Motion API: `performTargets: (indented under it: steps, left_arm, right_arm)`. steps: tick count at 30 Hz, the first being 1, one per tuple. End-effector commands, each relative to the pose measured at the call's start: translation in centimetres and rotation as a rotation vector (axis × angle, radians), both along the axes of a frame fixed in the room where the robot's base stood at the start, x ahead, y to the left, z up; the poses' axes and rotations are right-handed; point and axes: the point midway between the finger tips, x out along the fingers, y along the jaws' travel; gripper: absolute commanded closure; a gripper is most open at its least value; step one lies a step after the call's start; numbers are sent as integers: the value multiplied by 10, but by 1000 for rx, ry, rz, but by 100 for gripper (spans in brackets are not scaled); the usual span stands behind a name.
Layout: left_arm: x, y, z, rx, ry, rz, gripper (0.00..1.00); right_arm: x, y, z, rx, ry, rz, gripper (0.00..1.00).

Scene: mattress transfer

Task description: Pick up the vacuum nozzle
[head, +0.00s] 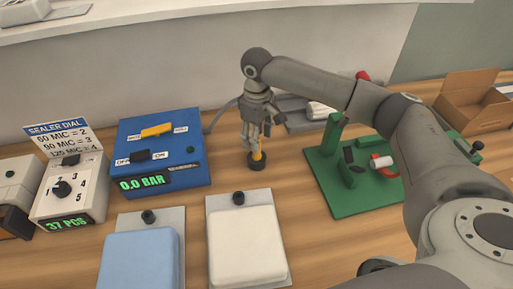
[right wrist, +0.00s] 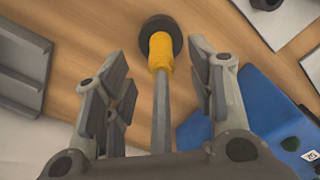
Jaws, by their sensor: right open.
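The vacuum nozzle (head: 257,147) stands on the wooden table between the blue pump box and the green fixture. It has a yellow body and a round black foot. My right gripper (head: 256,126) is above it, pointing down, and partly hides its upper part. In the right wrist view the yellow nozzle (right wrist: 161,50) and its grey tube lie between the two spread fingers of my right gripper (right wrist: 158,72), with visible gaps on both sides. The gripper is open and does not hold it. My left gripper is not in view.
The blue pump box (head: 160,160) reads 0.0 BAR, left of the nozzle. A blue mattress (head: 140,262) and a white mattress (head: 245,250) lie in front. A green fixture (head: 335,195) stands right, a cardboard box (head: 470,100) farther right, a sealer dial box (head: 70,195) left.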

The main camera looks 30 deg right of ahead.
Motion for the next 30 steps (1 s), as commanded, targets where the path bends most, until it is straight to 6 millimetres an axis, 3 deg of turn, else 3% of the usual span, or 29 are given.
performTargets:
  steps: [12, 20, 30]
  left_arm:
    - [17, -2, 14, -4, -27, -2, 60]
    - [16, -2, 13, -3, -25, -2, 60]
    - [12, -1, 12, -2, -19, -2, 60]
  right_arm:
    - [-3, 0, -50, -2, 3, 0, 49]
    - [-2, 0, -53, -1, 1, 1, 51]
    - [-2, 1, -52, -1, 1, 1, 94]
